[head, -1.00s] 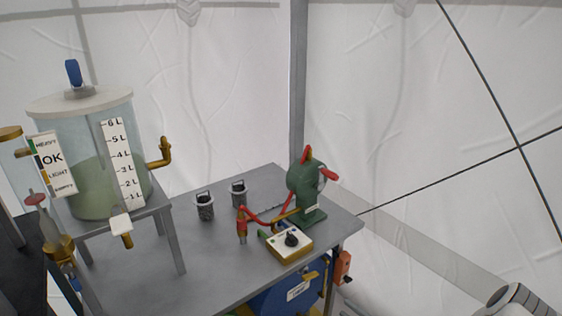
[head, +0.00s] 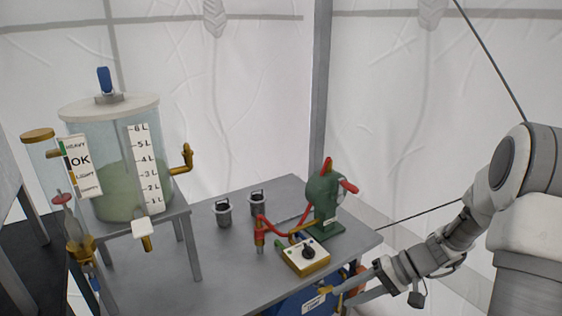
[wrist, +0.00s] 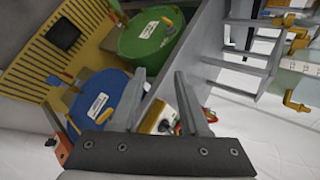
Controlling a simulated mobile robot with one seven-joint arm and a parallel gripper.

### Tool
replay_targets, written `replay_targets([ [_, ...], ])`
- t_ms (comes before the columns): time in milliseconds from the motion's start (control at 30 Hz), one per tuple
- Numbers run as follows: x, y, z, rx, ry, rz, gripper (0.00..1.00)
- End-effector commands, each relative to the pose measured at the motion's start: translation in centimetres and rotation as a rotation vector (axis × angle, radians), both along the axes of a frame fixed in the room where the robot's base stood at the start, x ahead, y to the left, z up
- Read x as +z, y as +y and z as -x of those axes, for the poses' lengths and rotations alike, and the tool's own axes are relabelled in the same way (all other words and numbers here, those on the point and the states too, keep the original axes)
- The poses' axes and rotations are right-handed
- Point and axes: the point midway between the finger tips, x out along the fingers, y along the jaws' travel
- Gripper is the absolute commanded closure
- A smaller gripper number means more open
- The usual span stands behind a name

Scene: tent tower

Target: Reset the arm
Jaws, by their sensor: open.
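My arm (head: 440,250) enters the head view from the right and reaches left and down. My gripper (head: 365,285) is at the right front corner of the grey table, in front of the blue drum. In the wrist view my gripper (wrist: 158,95) has its two fingers spread apart. Nothing sits between the fingers.
The grey table (head: 225,265) holds a clear tank (head: 115,165) on a stand, two small canisters (head: 223,213), a green device (head: 325,200) and a yellow control box (head: 306,255). A blue drum (wrist: 98,103) and green drum (wrist: 150,40) stand below. White floor lies to the right.

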Motion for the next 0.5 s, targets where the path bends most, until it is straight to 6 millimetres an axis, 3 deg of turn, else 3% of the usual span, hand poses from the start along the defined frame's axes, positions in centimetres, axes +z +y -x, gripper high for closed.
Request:
replay_targets([
  [100,2.9,0.9,1.5,0.055,-0.009,0.109,0.55],
  [500,10.5,2.6,7.0,0.127,-0.071,0.448,0.55],
])
